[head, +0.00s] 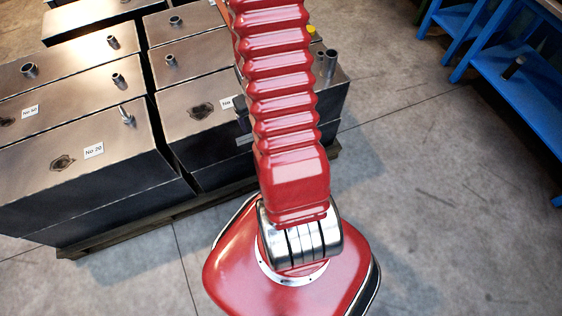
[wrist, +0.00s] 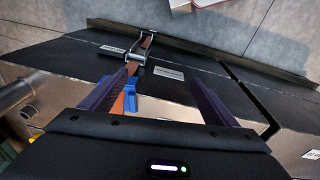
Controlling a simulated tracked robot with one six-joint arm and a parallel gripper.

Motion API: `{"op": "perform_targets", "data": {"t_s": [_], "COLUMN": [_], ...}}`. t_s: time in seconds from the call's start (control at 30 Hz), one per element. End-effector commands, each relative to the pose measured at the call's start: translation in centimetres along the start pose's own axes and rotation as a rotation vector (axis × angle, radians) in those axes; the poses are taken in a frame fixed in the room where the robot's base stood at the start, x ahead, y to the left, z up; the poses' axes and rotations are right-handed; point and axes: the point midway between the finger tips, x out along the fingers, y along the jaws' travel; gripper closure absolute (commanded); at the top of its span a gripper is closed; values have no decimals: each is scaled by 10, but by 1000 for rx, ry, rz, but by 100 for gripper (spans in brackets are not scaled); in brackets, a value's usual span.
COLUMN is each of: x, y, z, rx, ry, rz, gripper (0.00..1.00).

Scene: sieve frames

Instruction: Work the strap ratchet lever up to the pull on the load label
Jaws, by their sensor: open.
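In the wrist view my gripper (wrist: 160,73) is open, its two dark fingers spread wide over the dark side of a steel box. A metal strap ratchet (wrist: 141,46) with a looped frame sits on an orange-brown strap (wrist: 147,40), beyond the left fingertip. A blue piece (wrist: 130,88) lies by the strap beside the left finger; I cannot tell whether it is the lever's grip.
Several grey steel boxes (head: 75,190) with pipe stubs and numbered labels stand close together on a wooden pallet (head: 115,230). Blue workbenches (head: 520,85) stand at the right. Concrete floor (head: 430,190) between them is clear.

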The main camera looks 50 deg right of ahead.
Motion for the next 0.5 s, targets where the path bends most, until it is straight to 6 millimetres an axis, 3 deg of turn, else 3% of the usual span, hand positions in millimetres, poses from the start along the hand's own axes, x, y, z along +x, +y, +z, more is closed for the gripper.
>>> {"op": "perform_targets", "data": {"t_s": [0.1,0.5], "x": [33,135], "y": [14,50], "z": [4,19], "rx": [13,37], "ry": [8,94], "rz": [-2,-12], "gripper": [19,19]}}
